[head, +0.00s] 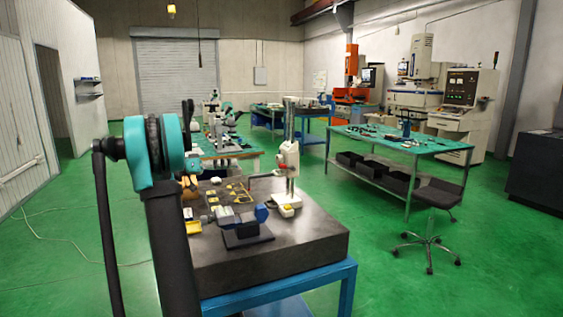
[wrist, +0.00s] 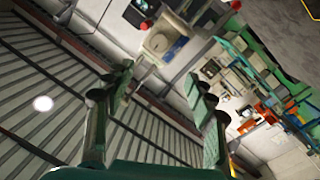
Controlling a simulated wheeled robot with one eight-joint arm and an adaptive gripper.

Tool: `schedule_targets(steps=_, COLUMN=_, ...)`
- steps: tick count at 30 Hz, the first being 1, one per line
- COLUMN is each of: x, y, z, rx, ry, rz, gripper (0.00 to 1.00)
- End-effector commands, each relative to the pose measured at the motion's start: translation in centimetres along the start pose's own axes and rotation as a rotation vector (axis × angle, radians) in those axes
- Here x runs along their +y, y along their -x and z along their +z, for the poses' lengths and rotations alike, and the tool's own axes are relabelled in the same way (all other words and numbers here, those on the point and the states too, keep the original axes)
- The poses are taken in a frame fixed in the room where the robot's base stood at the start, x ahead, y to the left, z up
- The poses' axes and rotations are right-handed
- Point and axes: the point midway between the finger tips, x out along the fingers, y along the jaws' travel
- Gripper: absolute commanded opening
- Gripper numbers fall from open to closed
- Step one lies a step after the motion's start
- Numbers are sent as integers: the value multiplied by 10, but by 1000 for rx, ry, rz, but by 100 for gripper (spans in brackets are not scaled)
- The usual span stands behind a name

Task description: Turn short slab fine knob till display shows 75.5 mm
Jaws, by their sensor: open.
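A dark stone slab (head: 310,246) lies on a blue frame in front of me in the head view. A white upright measuring stand (head: 288,158) with a red part on its side rises from the slab's back right. I cannot make out a fine knob or read a display at this size. My gripper (wrist: 160,82) is open and empty in the wrist view, its two green fingers apart. The wrist view shows wall, ceiling and distant machines, and neither the slab nor the stand. In the head view I cannot pick out my gripper; my arm covers the slab's left part.
A tray of small yellow parts lies behind. A green-topped bench (head: 432,147) and a black chair (head: 438,194) stand to the right. Green floor is clear at front right.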

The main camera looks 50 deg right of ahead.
Motion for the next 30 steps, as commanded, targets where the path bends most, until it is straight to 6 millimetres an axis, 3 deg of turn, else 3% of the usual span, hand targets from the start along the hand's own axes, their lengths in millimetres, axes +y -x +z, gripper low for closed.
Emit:
schedule_targets(steps=5, x=1, y=-21, z=0, rx=-2, ry=0, rz=3, gripper=56)
schedule_targets(steps=24, x=1, y=-143, z=1, rx=-2, ry=1, rz=2, gripper=56)
schedule_targets(steps=30, x=0, y=-165, z=0, rx=-2, ry=1, rz=1, gripper=56)
